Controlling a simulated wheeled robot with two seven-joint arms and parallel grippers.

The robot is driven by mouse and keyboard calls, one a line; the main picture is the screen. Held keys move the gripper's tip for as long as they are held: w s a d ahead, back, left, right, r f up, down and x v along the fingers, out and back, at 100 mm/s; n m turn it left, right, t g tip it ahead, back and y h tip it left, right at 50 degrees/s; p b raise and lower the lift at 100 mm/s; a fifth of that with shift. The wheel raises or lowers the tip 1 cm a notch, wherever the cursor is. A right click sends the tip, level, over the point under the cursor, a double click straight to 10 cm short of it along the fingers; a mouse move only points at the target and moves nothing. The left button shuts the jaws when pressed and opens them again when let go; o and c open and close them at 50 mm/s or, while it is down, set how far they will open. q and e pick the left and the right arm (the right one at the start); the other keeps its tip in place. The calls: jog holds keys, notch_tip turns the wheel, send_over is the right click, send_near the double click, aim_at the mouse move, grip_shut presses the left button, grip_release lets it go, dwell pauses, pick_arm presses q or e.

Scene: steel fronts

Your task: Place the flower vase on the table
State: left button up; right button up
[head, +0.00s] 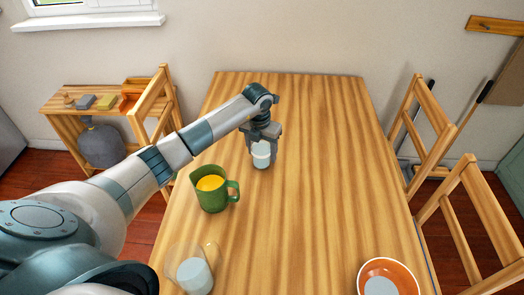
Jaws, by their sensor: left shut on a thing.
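The wooden table (320,170) fills the middle of the head view. My left gripper (263,136) is over its far half, pointing down and shut on a small pale glass vessel (261,156). The vessel is upright, and its upper part is partly hidden by the fingers. I see no flowers in it, and I cannot tell for sure that it is the flower vase. I cannot tell whether its base touches the tabletop. My right gripper is out of view.
A green jug (213,196) with yellow-orange contents stands near my left arm. A clear glass (195,274) with pale contents is at the near left. An orange bowl (388,278) is at the near right. The table's right half is mostly clear; chairs (430,130) stand beside it.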

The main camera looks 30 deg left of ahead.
pick_arm(q)
jog(key=o, duration=1.4)
jog(key=shift+o, duration=0.2)
jog(key=shift+r, duration=0.1)
notch_tip(320, 180, up, 2)
jog(key=shift+s+r, duration=0.15)
jog(key=shift+r, duration=0.1)
notch_tip(320, 180, up, 9)
jog(key=s+b, duration=0.1)
jog(key=b, duration=0.1)
jog(key=shift+r, duration=0.2)
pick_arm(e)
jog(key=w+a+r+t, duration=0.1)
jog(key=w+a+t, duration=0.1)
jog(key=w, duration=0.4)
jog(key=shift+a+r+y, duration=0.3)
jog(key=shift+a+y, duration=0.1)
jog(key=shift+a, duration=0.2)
pick_arm(q)
jog(key=shift+s, duration=0.1)
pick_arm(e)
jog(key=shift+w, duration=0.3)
pick_arm(q)
jog(key=shift+d+f, duration=0.1)
